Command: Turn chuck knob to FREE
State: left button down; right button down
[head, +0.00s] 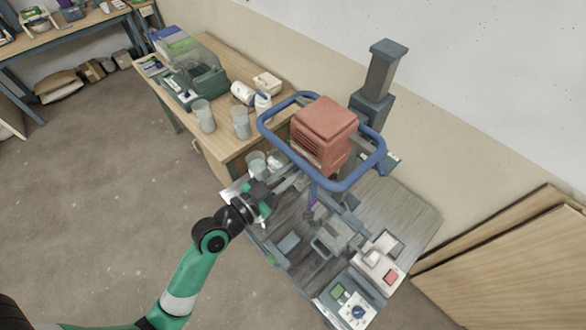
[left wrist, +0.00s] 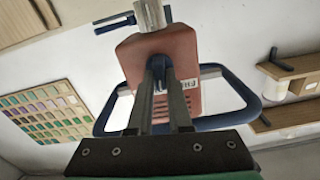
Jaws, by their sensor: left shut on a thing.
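The mixer has a red motor housing (head: 322,130) ringed by a blue tubular handle (head: 358,178). My left gripper (head: 292,180) reaches in from the left, under the housing. In the left wrist view its long fingers (left wrist: 160,68) are shut, with their tips in front of the red housing (left wrist: 185,45). They are shut on the chuck knob, which is mostly hidden between the tips; its setting cannot be read. A silver cylinder with a blue lever (left wrist: 150,15) shows just past the tips. My right gripper is out of view.
Cups (head: 240,122) and a green case (head: 200,80) stand on the wooden table behind.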

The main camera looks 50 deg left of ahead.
pick_arm(q)
jog(key=n+p, duration=0.1)
jog(key=n, duration=0.4)
jog(key=shift+a+n, duration=0.15)
jog(key=shift+n, duration=0.15)
jog(key=n+p, duration=0.1)
jog(key=n, duration=0.3)
jog(key=shift+a+n+p, duration=0.1)
jog(key=shift+n+p, duration=0.25)
jog(key=shift+n, duration=0.05)
jog(key=c, duration=0.8)
grip_release()
jog(key=shift+c, duration=0.2)
jog(key=shift+f, duration=0.1)
